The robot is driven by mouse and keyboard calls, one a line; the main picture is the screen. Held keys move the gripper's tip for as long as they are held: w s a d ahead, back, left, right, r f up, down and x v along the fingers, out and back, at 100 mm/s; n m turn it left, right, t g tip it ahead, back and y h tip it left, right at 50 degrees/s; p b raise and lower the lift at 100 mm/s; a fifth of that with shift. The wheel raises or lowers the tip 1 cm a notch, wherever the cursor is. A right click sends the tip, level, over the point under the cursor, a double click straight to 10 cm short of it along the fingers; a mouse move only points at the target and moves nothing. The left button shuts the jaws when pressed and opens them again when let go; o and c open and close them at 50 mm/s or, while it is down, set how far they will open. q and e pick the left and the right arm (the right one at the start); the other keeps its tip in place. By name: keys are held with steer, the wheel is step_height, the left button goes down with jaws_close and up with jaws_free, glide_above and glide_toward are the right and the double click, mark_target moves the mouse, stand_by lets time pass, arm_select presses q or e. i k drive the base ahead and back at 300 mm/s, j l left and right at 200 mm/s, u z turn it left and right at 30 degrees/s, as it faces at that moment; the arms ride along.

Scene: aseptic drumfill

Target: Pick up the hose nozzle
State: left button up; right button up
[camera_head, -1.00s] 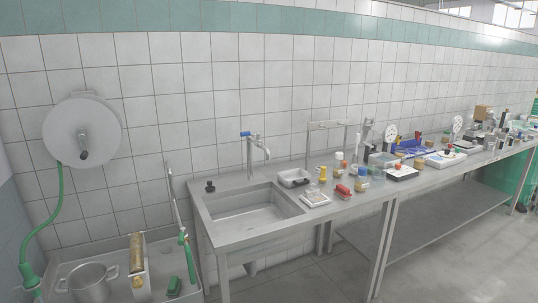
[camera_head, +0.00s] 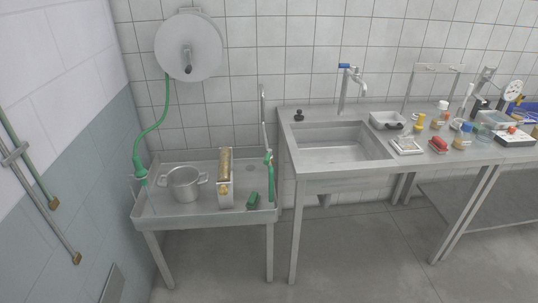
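A green hose (camera_head: 155,126) hangs from the round grey reel (camera_head: 189,46) on the tiled wall. It ends in a green nozzle (camera_head: 140,168), which points down at the left rear corner of the low steel table (camera_head: 180,214). I cannot tell whether the nozzle rests in a holder or hangs free. Neither of my grippers is in view.
On the low table stand a steel pot (camera_head: 184,184), a box with a brush on top (camera_head: 225,182) and a green block (camera_head: 253,200). A green-handled tool (camera_head: 268,172) stands at its right edge. A sink bench (camera_head: 340,168) is to the right. The floor in front is clear.

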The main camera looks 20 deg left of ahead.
mark_target(140, 171)
steer(key=u, duration=1.6)
